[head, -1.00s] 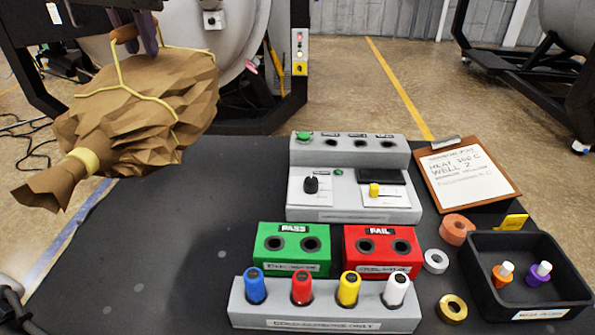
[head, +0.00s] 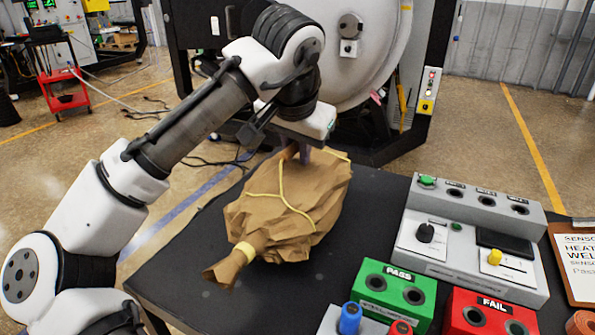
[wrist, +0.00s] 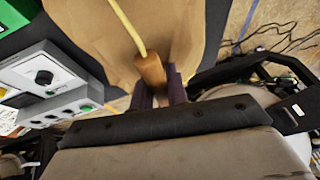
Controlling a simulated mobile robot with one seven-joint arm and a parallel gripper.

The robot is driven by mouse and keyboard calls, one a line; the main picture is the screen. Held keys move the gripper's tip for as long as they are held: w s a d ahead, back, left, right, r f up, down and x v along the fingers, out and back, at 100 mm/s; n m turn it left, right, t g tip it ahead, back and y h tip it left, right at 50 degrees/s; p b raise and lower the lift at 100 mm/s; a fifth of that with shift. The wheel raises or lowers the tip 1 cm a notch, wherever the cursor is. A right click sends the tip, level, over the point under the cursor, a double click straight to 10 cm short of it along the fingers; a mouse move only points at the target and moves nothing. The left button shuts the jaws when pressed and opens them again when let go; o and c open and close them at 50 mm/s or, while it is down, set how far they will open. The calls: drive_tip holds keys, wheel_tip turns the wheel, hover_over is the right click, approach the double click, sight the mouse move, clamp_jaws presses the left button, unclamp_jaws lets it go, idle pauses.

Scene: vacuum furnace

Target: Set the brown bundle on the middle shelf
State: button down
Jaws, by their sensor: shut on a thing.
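The brown bundle (head: 290,205) is a crumpled paper-like wrap tied with yellow cord. It has a yellow band near its narrow lower end and a wooden handle on top. My gripper (head: 304,154) points down at the bundle's top, at the far side of the black table. In the wrist view, its purple fingers (wrist: 158,92) are closed around the wooden handle (wrist: 150,70), and the bundle (wrist: 95,25) fills the upper middle. I cannot tell whether the bundle touches the table. No middle shelf can be made out.
The black table (head: 190,265) is bare left of the bundle. A grey control panel (head: 465,255), a green PASS block (head: 392,292) and a red FAIL block (head: 490,315) stand to the right. The rounded furnace (head: 365,55) and its dark frame stand behind the table.

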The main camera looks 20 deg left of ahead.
sight(297, 168)
drive_tip(key=shift+f, duration=2.4)
drive_tip(key=c, duration=1.4)
unclamp_jaws()
drive_tip(key=shift+o, duration=0.2)
